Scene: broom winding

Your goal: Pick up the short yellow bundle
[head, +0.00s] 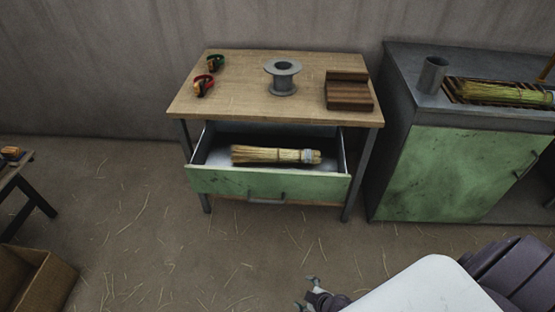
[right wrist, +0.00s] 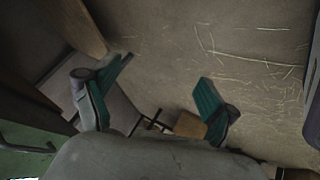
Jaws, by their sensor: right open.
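A short yellow straw bundle (head: 268,155) lies lengthwise across the open drawer of the wooden-topped table, with a pale band near its right end. A longer greenish-yellow bundle (head: 505,94) lies in a dark rack on top of the cabinet at the right. My right gripper (head: 307,293) shows at the bottom of the head view, in front of the drawer and well apart from both bundles. In the right wrist view its two teal-padded fingers (right wrist: 156,88) are spread, with nothing held between them. My left gripper is not in view.
The open drawer (head: 240,183) has a green front with a handle. On the table (head: 235,100) are a grey spool (head: 283,82), brown blocks (head: 348,93) and two small coloured items. A grey cup (head: 432,74) stands on the cabinet (head: 440,175). A box (head: 45,285) sits lower left.

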